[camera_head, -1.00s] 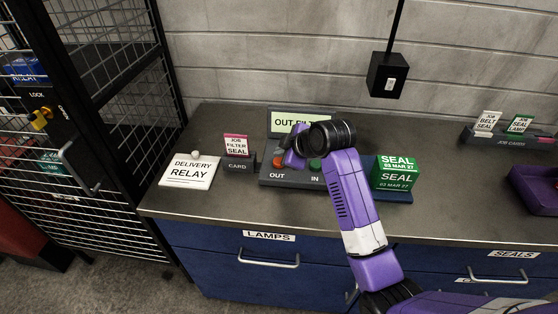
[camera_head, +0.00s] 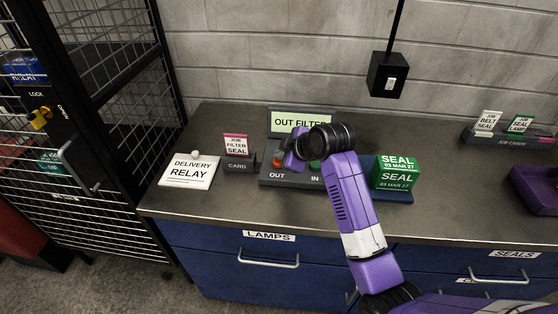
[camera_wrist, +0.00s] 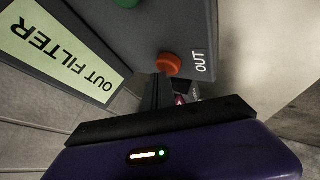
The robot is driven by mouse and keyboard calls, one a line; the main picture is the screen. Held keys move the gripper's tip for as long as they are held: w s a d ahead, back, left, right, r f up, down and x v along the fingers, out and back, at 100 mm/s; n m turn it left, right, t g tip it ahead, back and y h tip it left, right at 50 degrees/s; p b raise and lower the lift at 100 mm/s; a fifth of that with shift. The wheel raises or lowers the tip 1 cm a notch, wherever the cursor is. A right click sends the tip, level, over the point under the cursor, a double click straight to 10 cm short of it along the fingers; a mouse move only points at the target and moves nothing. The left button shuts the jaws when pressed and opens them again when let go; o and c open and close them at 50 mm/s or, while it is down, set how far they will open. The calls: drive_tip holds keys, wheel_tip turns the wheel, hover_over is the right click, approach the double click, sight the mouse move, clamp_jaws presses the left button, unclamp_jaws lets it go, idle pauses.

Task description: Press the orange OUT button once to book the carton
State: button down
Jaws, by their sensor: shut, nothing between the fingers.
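The button box (camera_head: 290,180) stands on the counter, with OUT and IN printed on its front. The green button (camera_head: 315,165) is at the right, beside IN. The display (camera_head: 298,123) behind reads OUT FILTER. My gripper (camera_wrist: 160,92) is shut and empty, its dark fingers close beside the orange button in the wrist view. I cannot tell whether they touch it. A green SEAL carton (camera_head: 396,173) sits right of the box.
A DELIVERY RELAY plate (camera_head: 188,172) and a card holder (camera_head: 238,163) stand left of the box. A black box (camera_head: 388,75) hangs above the counter. A mesh cage door (camera_head: 75,150) is at the left. The counter's right middle is clear.

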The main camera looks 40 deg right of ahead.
drive_tip(key=shift+f, duration=0.5)
idle(0.3)
drive_tip(key=shift+r, duration=0.1)
drive_tip(key=shift+r+p, duration=0.75)
drive_tip(key=shift+r, duration=0.2)
wheel_tip(320, 180, up, 5)
drive_tip(key=p, duration=0.4)
drive_tip(key=shift+p, duration=0.35)
idle(0.7)
